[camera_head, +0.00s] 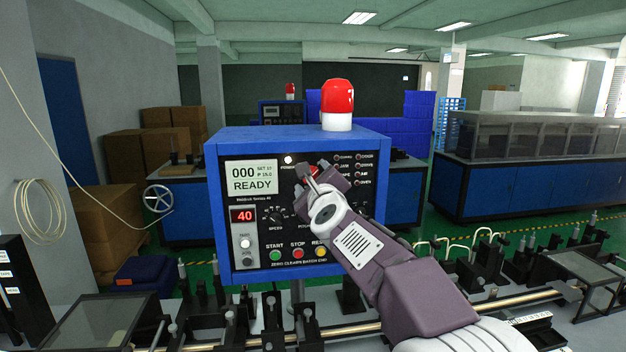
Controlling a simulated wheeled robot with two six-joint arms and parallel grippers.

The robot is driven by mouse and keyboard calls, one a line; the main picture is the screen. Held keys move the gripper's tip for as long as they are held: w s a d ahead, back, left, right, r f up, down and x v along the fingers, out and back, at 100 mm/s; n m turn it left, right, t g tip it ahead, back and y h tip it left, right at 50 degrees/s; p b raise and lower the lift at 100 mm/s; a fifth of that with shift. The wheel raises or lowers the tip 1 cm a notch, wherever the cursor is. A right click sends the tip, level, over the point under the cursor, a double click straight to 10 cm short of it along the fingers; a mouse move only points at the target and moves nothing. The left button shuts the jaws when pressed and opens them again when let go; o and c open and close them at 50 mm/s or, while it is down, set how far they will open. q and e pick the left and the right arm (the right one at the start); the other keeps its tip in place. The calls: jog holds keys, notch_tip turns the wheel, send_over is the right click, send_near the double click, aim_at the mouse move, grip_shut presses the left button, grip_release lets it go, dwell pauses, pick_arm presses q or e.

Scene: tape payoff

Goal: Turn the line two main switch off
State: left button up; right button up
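A blue control box (298,137) faces me, with a black front panel. Its screen (251,178) reads READY, and a white lamp (288,160) marked POWER is lit. Something red, possibly the main switch (309,168), shows at the upper middle of the panel, mostly covered by my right gripper. My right gripper (312,176) comes in from the lower right, its tip in front of or at this red part. I cannot tell whether it touches it, nor whether its fingers are open or shut. My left gripper is not in view.
A red and white beacon (337,105) stands on the box. Start, stop and reset buttons (298,254) and a red display (243,216) reading 40 sit lower on the panel. A metal rail (490,302) with black fixtures runs below. A similar box (284,112) stands behind.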

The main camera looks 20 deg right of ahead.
jog(key=c, duration=1.4)
jog(key=shift+n, duration=0.4)
jog(key=shift+n+p, duration=1.8)
jog(key=shift+n, duration=6.7)
jog(key=shift+f+n, duration=0.1)
jog(key=shift+n, duration=0.2)
